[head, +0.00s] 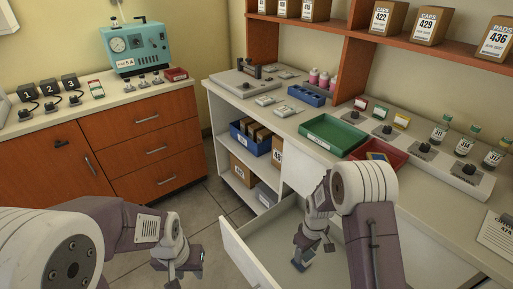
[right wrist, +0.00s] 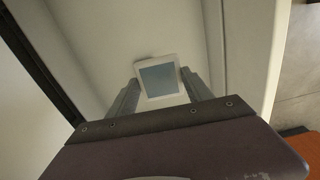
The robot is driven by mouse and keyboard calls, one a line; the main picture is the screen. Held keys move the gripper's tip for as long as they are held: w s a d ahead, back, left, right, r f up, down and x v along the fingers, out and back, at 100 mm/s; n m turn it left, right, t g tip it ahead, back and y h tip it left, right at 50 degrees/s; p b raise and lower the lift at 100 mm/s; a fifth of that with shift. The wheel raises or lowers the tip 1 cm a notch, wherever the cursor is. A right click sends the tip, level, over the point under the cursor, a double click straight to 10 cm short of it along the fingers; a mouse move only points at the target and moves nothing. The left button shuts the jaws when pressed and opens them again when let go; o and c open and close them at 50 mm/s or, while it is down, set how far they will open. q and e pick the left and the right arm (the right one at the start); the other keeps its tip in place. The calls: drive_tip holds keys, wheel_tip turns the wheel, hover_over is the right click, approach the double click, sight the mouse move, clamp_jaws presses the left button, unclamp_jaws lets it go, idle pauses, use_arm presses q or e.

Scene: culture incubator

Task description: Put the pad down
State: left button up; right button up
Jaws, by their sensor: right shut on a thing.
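The pad (right wrist: 160,80) is a small white-edged square with a blue-grey face. In the right wrist view it sits between the two fingers of my right gripper (right wrist: 161,88), which is shut on it. In the head view my right gripper (head: 302,256) reaches down inside the open drawer (head: 240,257), with a small bluish bit of the pad at its tips. I cannot tell whether the pad touches the drawer floor. My left gripper (head: 180,268) hangs low at the left, over the floor and away from the drawer; its fingers are too unclear to judge.
Above the drawer, the counter bears a green tray (head: 333,135), a red tray (head: 382,157), a blue rack (head: 306,95) and a row of jars. An open shelf with a blue bin (head: 250,138) is left of the drawer. The drawer floor around the gripper looks clear.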

drive_tip(key=shift+m, duration=0.8)
drive_tip(key=w+r, duration=0.1)
drive_tip(key=r, duration=0.1)
drive_tip(key=w+r, duration=0.2)
drive_tip(key=r, duration=0.1)
drive_tip(key=w+d+r, duration=0.1)
drive_tip(key=r, duration=0.2)
drive_tip(key=shift+w+r, duration=0.15)
drive_tip(key=shift+w, duration=0.05)
wheel_tip(320, 180, up, 6)
drive_tip(key=m, duration=0.2)
wheel_tip(320, 180, up, 3)
drive_tip(key=m, duration=0.3)
hover_over(312, 260)
wheel_tip(312, 260, up, 12)
drive_tip(key=s+p, duration=0.2)
drive_tip(key=p, duration=1.8)
drive_tip(key=shift+r, duration=0.25)
